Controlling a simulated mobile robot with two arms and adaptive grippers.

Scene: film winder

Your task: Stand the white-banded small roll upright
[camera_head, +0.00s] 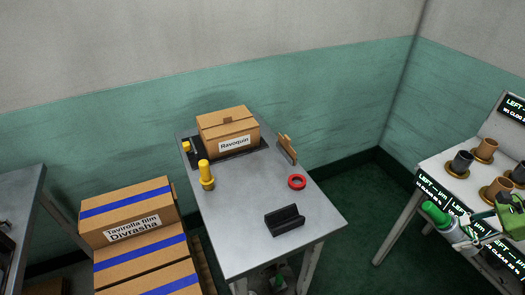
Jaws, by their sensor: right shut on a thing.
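My right gripper (474,229) is at the right edge, in front of the right-hand stand. It is shut on a small roll (436,212) with a green end and a pale grey-white part. The roll is tilted, its green end pointing up and left, and the fingers cover part of its other end. It appears to be the white-banded small roll, though the band is too small to make out clearly. Whether it touches the stand cannot be told. My left gripper is not in view.
The right-hand stand (437,165) carries several dark and brown rolls (462,161) on round bases. The middle table (240,215) holds a carton (228,131), a yellow handled tool (206,174), a red ring (297,182) and a black holder (285,219). Film cartons (127,211) stand left.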

